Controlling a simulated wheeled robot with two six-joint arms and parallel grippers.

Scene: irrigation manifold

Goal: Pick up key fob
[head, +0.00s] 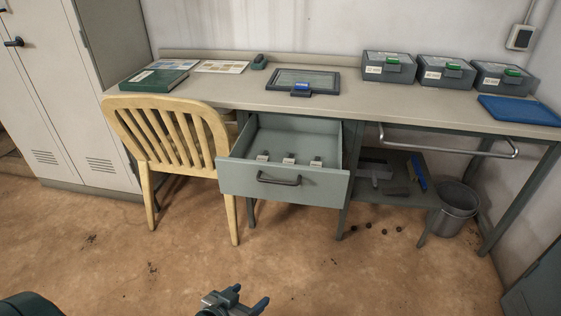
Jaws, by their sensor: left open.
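The open drawer (283,183) under the desk holds three small pale-and-dark items in a row: a left one (262,158), a middle one (289,160) and a right one (315,163). They are too small for me to tell whether any is a key fob. My left gripper (250,297) is at the bottom edge, open with nothing visible between its fingers. It is low in the picture, in front of and well apart from the drawer. My right gripper is not in view.
A wooden chair (168,130) stands left of the drawer. The desk (220,92) holds a green book (154,80), a framed tray (303,80), three grey boxes (388,68) and a blue folder (519,110). A bin (457,210) stands at right. The floor before the drawer is mostly clear.

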